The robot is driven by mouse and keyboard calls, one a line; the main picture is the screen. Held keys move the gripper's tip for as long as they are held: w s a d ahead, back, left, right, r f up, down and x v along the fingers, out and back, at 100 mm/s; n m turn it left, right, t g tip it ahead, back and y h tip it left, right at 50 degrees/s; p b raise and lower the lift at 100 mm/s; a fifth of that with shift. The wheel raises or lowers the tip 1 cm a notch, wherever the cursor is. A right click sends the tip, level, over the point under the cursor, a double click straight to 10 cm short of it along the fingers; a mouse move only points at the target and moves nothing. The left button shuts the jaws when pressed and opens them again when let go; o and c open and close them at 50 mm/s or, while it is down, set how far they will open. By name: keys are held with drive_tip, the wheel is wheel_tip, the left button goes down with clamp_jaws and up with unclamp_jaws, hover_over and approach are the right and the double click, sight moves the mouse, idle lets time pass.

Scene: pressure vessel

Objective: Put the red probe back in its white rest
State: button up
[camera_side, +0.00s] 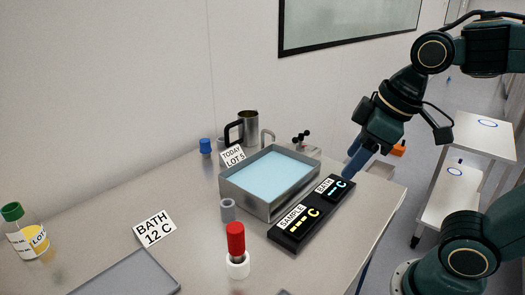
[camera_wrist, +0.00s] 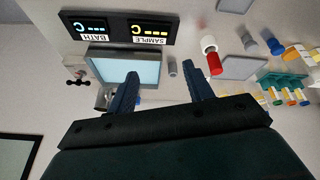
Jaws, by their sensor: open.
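The red probe (camera_side: 236,238) stands upright at the front of the table, its lower end in the white rest (camera_side: 237,266). A short grey section shows between the red handle and the rest; how deep the tip sits is hidden. In the wrist view the red probe (camera_wrist: 215,65) and white rest (camera_wrist: 208,44) lie right of my fingers. My gripper (camera_side: 356,158) is open and empty, raised at the right end of the table, beyond the display box and well away from the probe. Its two blue fingers (camera_wrist: 160,71) are spread apart in the wrist view.
A metal bath (camera_side: 234,191) with pale blue liquid and a black two-readout display (camera_side: 308,213) lie between my gripper and the probe. A small grey cylinder (camera_side: 227,210) stands behind the probe. A mug (camera_side: 248,127), a grey tray (camera_side: 130,275) and a green-capped bottle (camera_side: 28,233) are also there.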

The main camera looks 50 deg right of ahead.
drive_tip(key=s+m, duration=0.1)
drive_tip(key=s+d+f+m, duration=0.1)
drive_tip(key=s+d+m+t, duration=0.1)
drive_tip(key=shift+s+f+m, duration=0.25)
drive_tip(key=shift+f+m, duration=0.05)
idle(1.2)
